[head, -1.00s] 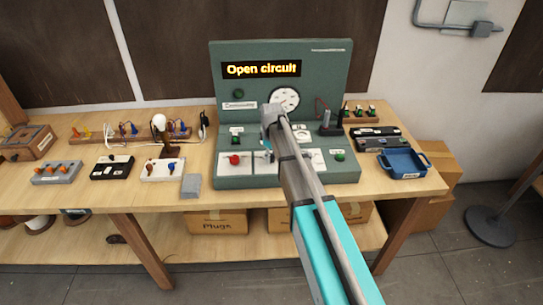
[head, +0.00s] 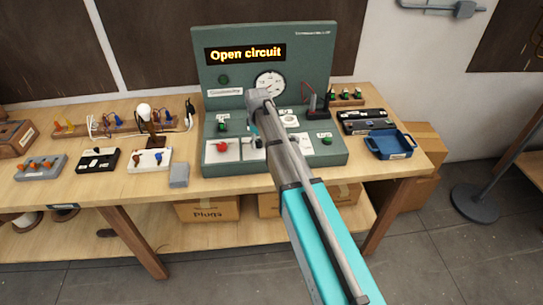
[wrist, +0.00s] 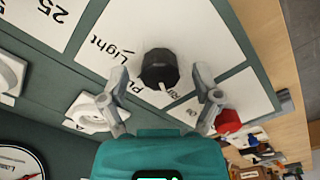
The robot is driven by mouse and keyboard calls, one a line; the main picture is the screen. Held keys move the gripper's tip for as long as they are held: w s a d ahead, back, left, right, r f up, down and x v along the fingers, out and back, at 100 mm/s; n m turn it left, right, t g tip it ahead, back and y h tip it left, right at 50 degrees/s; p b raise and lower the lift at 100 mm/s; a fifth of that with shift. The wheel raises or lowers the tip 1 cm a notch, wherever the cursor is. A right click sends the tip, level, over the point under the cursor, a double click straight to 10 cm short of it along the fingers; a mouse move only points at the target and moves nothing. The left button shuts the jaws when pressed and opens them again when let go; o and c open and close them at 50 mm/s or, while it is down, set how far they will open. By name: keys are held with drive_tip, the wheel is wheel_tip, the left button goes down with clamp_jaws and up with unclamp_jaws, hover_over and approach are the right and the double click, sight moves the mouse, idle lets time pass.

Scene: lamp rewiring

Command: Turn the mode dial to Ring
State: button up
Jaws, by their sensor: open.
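The mode dial (wrist: 160,70) is a dark faceted knob on a white label plate, with a white pointer mark on its near side. The plate carries partly hidden words, "Light" and one starting "Ri", and the pointer is on the "Ri" side. My gripper (wrist: 161,79) is open, with one finger on each side of the dial; I cannot tell whether they touch it. In the head view my arm largely covers the dial. The green test bench (head: 205,120) shows "Open circuit" on its display (head: 245,53).
A red knob (head: 223,146) sits left of the dial on the bench, and it also shows in the wrist view (wrist: 228,121). A round gauge (head: 269,84) is on the upright panel. A blue tray (head: 388,146) stands at the right. Lamp parts and terminal blocks fill the table's left.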

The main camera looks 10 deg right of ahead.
sight(258, 141)
drive_tip(key=shift+m, duration=0.4)
drive_tip(key=m, duration=1.1)
drive_tip(key=shift+a, duration=0.1)
drive_tip(key=m, duration=0.5)
drive_tip(key=shift+m, duration=0.4)
drive_tip(key=m, duration=0.6)
drive_tip(key=shift+r+m, duration=0.2)
drive_tip(key=shift+m, duration=0.1)
wheel_tip(258, 141, up, 14)
drive_tip(key=p, duration=1.4)
drive_tip(key=s+d+f+n+b, duration=0.3)
drive_tip(key=s+f+n+b, duration=0.1)
drive_tip(key=s, duration=0.4)
drive_tip(key=s+d+f+n+b, duration=0.2)
drive_tip(key=s+f+n+b, duration=0.3)
drive_tip(key=s, duration=0.4)
drive_tip(key=s+d+f+n+b, duration=0.3)
drive_tip(key=s+f+n+b, duration=0.2)
drive_tip(key=s, duration=0.3)
drive_tip(key=shift+s+d+f+n, duration=0.2)
drive_tip(key=shift+d+n, duration=0.1)
drive_tip(key=shift+n, duration=0.2)
